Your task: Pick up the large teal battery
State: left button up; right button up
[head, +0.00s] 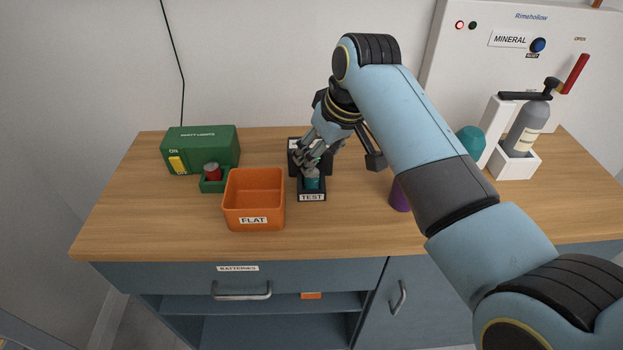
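A teal battery (312,182) stands in the black tester (311,197) labelled TEST, near the middle of the counter. Its upper part is partly hidden by my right gripper. My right gripper (312,160) comes in from the right and points down and to the left, with its fingers at or just above the battery's top. Whether the fingers touch the battery, and how far they are closed, cannot be made out. My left gripper is not in view.
An orange bin (254,205) labelled FLAT stands left of the tester. Behind it is a green box (202,147) with a red battery (211,171) in its front holder. A purple object (400,196), a teal rounded object (470,139) and a grey bottle (527,130) stand right.

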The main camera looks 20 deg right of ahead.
jog(key=x, duration=0.7)
jog(key=shift+p, duration=0.3)
jog(key=shift+r, duration=0.1)
grip_shut()
notch_tip(320, 180, up, 4)
jog(key=shift+f+b, duration=0.1)
jog(key=shift+b, duration=0.2)
jog(key=s+d+r, duration=0.6)
jog(key=s+r, duration=0.1)
jog(key=s, duration=0.3)
jog(key=shift+b, duration=0.35)
